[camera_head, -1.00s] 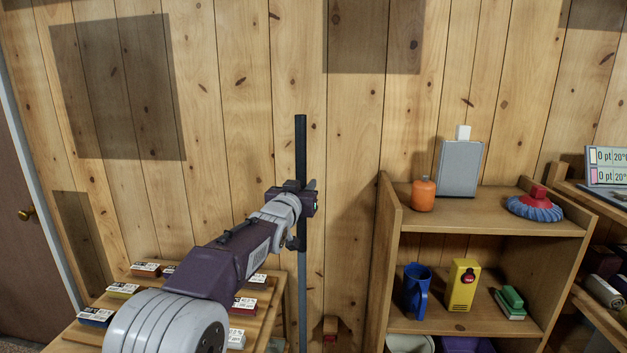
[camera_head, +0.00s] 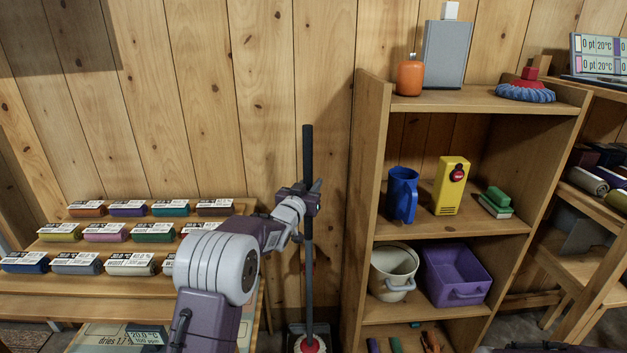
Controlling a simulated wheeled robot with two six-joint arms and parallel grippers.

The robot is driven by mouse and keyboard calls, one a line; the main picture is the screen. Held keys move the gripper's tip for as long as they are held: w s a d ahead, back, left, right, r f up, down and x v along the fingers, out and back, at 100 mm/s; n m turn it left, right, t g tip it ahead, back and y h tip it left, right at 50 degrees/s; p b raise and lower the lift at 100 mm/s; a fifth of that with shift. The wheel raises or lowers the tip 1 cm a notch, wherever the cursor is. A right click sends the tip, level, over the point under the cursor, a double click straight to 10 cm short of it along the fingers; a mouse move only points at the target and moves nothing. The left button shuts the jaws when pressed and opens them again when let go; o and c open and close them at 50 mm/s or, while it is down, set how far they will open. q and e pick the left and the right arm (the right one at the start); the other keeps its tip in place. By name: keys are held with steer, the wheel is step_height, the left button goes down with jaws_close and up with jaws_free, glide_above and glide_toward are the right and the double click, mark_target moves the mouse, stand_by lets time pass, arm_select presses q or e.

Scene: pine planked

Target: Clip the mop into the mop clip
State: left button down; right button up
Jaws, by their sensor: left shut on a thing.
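The mop has a dark, thin handle (camera_head: 308,255) standing about upright in front of the plank wall. At its foot is a red and white mop head (camera_head: 310,344), partly cut off by the bottom edge. My left gripper (camera_head: 311,199) is shut on the handle below its black top part. A small dark piece (camera_head: 297,238) sits beside the handle just below the gripper; I cannot tell whether it is the mop clip or part of my gripper. No mop clip shows clearly. My right gripper is not in view.
A wooden shelf unit (camera_head: 368,200) stands close on the right of the mop, with a blue jug (camera_head: 403,195), a yellow box (camera_head: 451,186) and a purple tub (camera_head: 456,274). A stepped rack (camera_head: 110,279) with several labelled blocks is on the left. Bare wall lies behind the handle.

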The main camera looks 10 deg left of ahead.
arm_select(q)
steer(key=shift+r, duration=0.25)
step_height(320, 180, down, 9)
steer(key=b, duration=0.8)
steer(key=shift+f, duration=0.2)
steer(key=shift+r, duration=0.35)
stand_by(0.7)
steer(key=shift+w+a+p, duration=0.3)
steer(key=shift+w+p, duration=0.6)
steer(key=shift+w, duration=0.1)
steer(key=shift+w+a+p, duration=0.3)
steer(key=shift+w+p, duration=0.55)
steer(key=shift+w, duration=0.1)
stand_by(0.3)
steer(key=shift+w+a+p, duration=0.25)
steer(key=shift+w+p, duration=0.55)
steer(key=shift+w, duration=0.05)
steer(key=shift+w+a+p, duration=0.25)
steer(key=shift+w+p, duration=0.55)
steer(key=shift+w, duration=0.05)
steer(key=shift+f+b, duration=0.4)
steer(key=shift+f, duration=0.25)
stand_by(0.7)
